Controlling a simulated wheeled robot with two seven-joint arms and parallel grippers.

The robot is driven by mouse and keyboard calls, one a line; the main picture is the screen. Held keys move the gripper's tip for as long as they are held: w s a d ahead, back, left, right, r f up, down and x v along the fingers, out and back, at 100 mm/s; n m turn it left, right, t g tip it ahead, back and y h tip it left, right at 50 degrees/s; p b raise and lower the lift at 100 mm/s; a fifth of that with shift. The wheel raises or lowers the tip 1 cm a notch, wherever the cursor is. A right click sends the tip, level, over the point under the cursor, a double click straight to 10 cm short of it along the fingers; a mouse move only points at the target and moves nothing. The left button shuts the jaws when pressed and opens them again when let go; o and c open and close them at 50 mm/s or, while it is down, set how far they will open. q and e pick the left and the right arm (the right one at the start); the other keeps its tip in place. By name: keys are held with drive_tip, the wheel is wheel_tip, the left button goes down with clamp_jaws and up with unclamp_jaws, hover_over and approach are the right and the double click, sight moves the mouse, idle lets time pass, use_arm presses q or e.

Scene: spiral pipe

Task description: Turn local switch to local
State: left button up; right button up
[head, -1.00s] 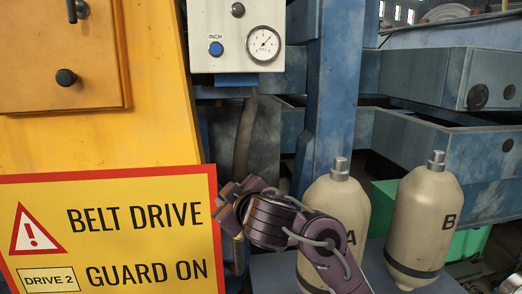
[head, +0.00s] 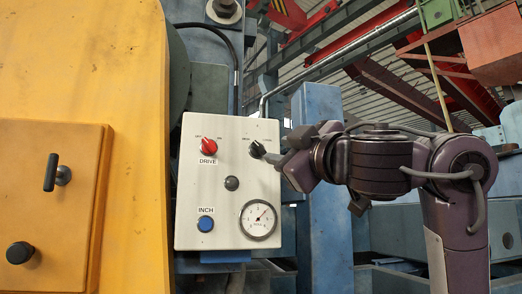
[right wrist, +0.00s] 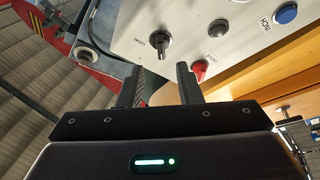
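The local switch is a black knob (head: 257,149) at the upper right of the white control panel (head: 223,239), with small labels too blurred to read. It also shows in the right wrist view (right wrist: 158,41), beyond and roughly between the fingertips. My right gripper (head: 283,149) is beside the knob on its right. In the right wrist view the right gripper (right wrist: 160,72) has its two fingers apart with nothing between them, and it appears short of the knob. My left gripper is in neither view.
On the panel are a red DRIVE knob (head: 209,146), a dark round button (head: 231,183), a blue INCH button (head: 205,224) and a dial gauge (head: 258,220). A yellow cabinet (head: 140,80) stands left. A blue post (head: 324,235) stands right, behind my arm.

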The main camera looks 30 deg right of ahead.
sight(261, 150)
drive_tip(key=p+x, duration=0.4)
drive_tip(key=x, duration=0.3)
drive_tip(key=shift+w+d, duration=0.1)
drive_tip(key=shift+w, duration=0.1)
drive_tip(key=shift+w+f, duration=0.1)
drive_tip(key=c, duration=0.6)
